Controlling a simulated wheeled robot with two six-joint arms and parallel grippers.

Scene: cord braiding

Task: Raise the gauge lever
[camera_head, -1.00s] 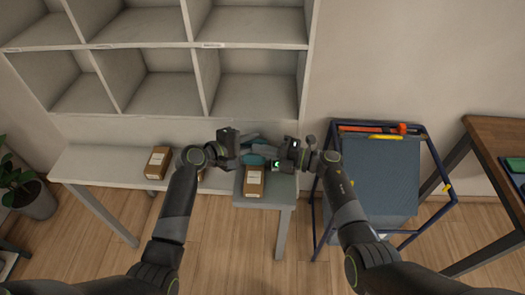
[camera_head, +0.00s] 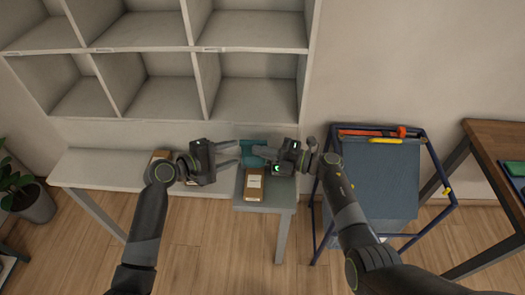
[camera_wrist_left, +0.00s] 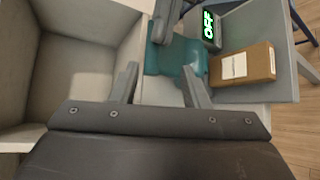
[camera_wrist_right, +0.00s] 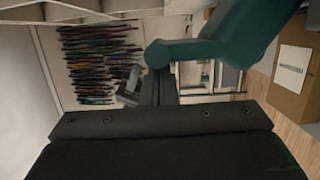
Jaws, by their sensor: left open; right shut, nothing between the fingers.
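The teal gauge (camera_head: 252,146) stands on the grey table behind a brown box, partly covered by my right gripper.
A brown labelled box (camera_head: 254,185) lies in front of the gauge, and another box (camera_head: 160,156) is partly behind my left arm. A shelf unit (camera_head: 150,60) rises behind the table (camera_head: 265,208). A blue-framed cart (camera_head: 375,185) stands to the right.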

